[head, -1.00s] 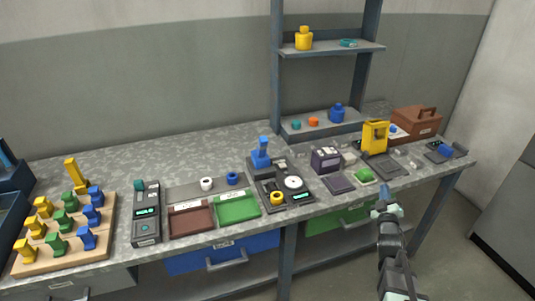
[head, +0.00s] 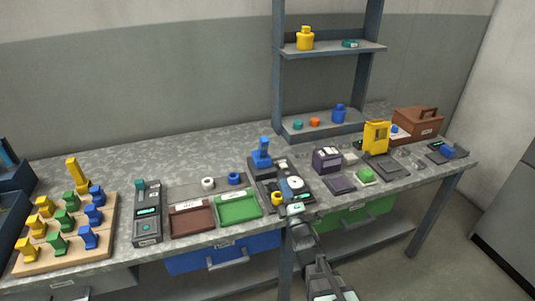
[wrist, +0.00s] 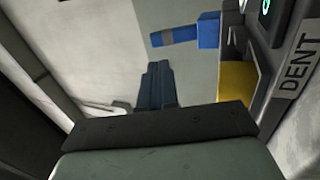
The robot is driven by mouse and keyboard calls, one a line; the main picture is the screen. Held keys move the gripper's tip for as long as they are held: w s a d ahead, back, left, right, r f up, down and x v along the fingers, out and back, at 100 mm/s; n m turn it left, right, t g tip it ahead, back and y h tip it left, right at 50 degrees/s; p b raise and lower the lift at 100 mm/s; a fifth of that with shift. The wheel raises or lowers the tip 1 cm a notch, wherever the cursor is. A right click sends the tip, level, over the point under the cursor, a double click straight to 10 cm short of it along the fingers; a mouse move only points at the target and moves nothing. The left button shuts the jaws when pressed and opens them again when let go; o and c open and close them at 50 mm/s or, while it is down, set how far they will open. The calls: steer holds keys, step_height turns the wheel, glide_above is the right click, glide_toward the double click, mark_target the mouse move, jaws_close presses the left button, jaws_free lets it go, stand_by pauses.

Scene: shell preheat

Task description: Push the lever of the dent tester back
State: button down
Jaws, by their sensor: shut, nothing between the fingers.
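The dent tester (head: 268,190) is the dark unit at the middle front of the bench. It has a small green display, a white dial (head: 295,184) and a yellow part (head: 277,198). A blue block with an upright blue handle (head: 262,152) stands at its back left and looks like the lever. In the wrist view the handle (wrist: 175,36) lies sideways, with the "DENT" label (wrist: 297,65) at right. My gripper (head: 296,208) is at the tester's front edge, low and before the dial. Its fingers (wrist: 157,68) are shut and empty, apart from the handle.
Left of the tester are a green tray (head: 238,208), a brown tray (head: 192,218) and a slim device with a display (head: 147,225). Right of it are a dark purple box (head: 326,160) and a yellow device (head: 376,138). A shelf post (head: 279,75) rises behind.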

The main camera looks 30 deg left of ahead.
mark_target(265, 146)
steer(key=shift+s+a+r+n, duration=0.1)
steer(key=shift+s+a+n, duration=0.2)
steer(key=shift+s+a, duration=0.25)
steer(key=shift+w+a, duration=0.25)
steer(key=x, duration=1.3)
steer(key=shift+a, duration=0.15)
steer(key=shift+r+g, duration=0.2)
steer(key=shift+g, duration=0.2)
